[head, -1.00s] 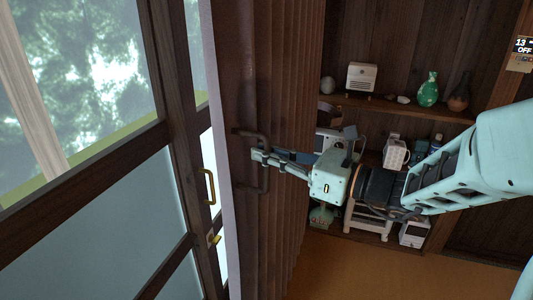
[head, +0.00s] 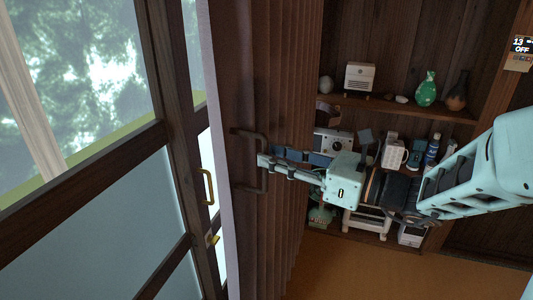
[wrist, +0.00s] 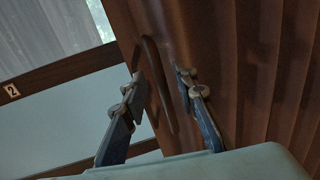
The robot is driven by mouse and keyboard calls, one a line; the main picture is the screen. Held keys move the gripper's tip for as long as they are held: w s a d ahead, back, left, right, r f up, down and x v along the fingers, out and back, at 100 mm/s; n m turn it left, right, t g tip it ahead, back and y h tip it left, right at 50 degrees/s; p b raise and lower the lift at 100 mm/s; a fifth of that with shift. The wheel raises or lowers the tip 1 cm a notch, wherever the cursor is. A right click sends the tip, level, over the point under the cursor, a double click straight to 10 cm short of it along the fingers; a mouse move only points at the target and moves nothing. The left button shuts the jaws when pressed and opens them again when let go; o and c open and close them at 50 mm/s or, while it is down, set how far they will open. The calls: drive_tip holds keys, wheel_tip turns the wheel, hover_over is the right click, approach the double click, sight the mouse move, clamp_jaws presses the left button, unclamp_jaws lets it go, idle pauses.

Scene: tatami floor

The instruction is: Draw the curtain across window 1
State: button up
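The brown pleated curtain (head: 287,90) hangs bunched beside the window (head: 75,80), with a pale strip along its left edge. A dark bar handle (head: 247,131) stands on the curtain's front; it also shows in the wrist view (wrist: 158,88). My gripper (head: 262,160) is at this handle in the head view. In the wrist view my gripper (wrist: 161,84) is open, one finger on each side of the handle, with gaps visible; the exact depth is hard to tell. A plate with the number 2 (wrist: 11,90) is on the window frame at the left.
Brass handles (head: 208,187) sit on the wooden window frame, left of the curtain. Orange-brown floor (head: 350,272) is clear below.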

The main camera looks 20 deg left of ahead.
drive_tip(key=v, duration=0.9)
drive_tip(key=shift+d, duration=0.15)
